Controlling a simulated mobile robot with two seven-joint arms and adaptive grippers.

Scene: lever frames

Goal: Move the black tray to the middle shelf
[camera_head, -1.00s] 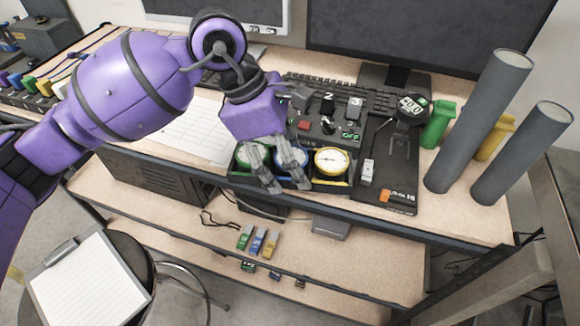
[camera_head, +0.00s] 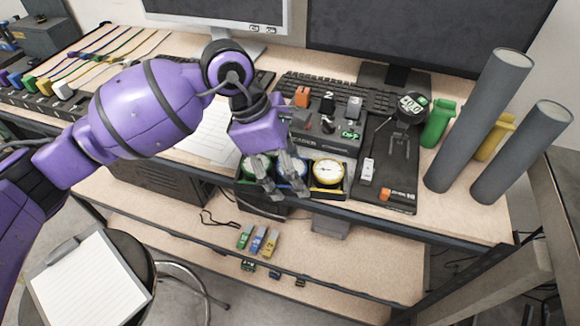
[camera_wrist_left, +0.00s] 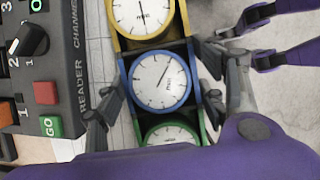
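The black tray (camera_head: 322,192) holds a green gauge (camera_head: 257,167), a blue gauge (camera_head: 294,172) and a yellow gauge (camera_head: 328,173) in a row. It is at the front edge of the worktop, in front of the control console. My left gripper (camera_head: 280,183) comes down over it near the blue gauge. In the left wrist view its fingers (camera_wrist_left: 158,108) straddle the tray's long sides (camera_wrist_left: 192,52) and appear shut on it. The middle shelf (camera_head: 350,272) lies below the worktop (camera_head: 460,215).
A console (camera_head: 325,120), a keyboard and two grey cylinders (camera_head: 480,125) stand on the worktop. A stool with a clipboard (camera_head: 88,282) is at front left.

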